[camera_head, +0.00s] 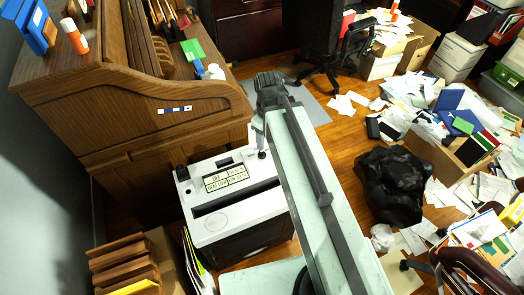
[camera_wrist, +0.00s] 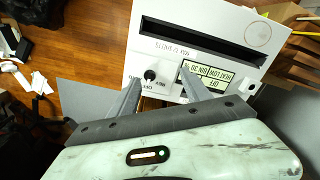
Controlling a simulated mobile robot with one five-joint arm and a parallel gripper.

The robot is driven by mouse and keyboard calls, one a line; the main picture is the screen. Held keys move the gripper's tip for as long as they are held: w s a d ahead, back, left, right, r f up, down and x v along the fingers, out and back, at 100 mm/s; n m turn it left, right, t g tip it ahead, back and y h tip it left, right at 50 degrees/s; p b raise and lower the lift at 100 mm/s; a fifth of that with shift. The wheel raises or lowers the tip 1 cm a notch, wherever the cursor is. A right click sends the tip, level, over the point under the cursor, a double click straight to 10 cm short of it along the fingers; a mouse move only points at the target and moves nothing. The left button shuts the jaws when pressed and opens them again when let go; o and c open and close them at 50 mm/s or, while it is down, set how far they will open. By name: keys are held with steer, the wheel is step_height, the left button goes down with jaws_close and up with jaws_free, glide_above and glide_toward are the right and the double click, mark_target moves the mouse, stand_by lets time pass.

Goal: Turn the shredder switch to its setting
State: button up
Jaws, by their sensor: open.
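The shredder (camera_head: 240,212) has a white top with a long dark slot and a dark body. It also shows in the wrist view (camera_wrist: 120,60), seen upside down. Its switch is a small round black knob (camera_wrist: 150,75) on the white top, with small printed marks around it. In the head view the knob (camera_head: 262,154) shows just below the end of my arm. My gripper (camera_wrist: 161,77) is open, and the knob appears between its two grey fingertips. I cannot tell whether they touch it. A label panel (camera_head: 226,179) sits beside the switch.
A wooden roll-top desk (camera_head: 140,90) stands close behind the shredder on the left. A wooden file rack (camera_head: 125,265) is at the near left. A black bag (camera_head: 392,185), loose papers and boxes crowd the right. Some wood floor (camera_head: 345,130) is clear.

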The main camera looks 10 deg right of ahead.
steer(key=w+f+n+b, duration=0.4)
steer(key=w+n, duration=0.1)
steer(key=n, duration=0.5)
steer(key=n+b, duration=0.3)
steer(key=b, duration=0.2)
glide_toward(262, 154)
steer(key=shift+w+d+f, duration=0.1)
steer(key=shift+w+f, duration=0.1)
steer(key=shift+w, duration=0.45)
steer(key=shift+s+f+b, duration=0.1)
steer(key=shift+f+b, duration=0.15)
steer(key=shift+b, duration=0.1)
step_height(262, 154, down, 8)
steer(key=b, duration=0.8)
steer(key=shift+r, duration=0.2)
jaws_close()
steer(key=shift+m, duration=0.3)
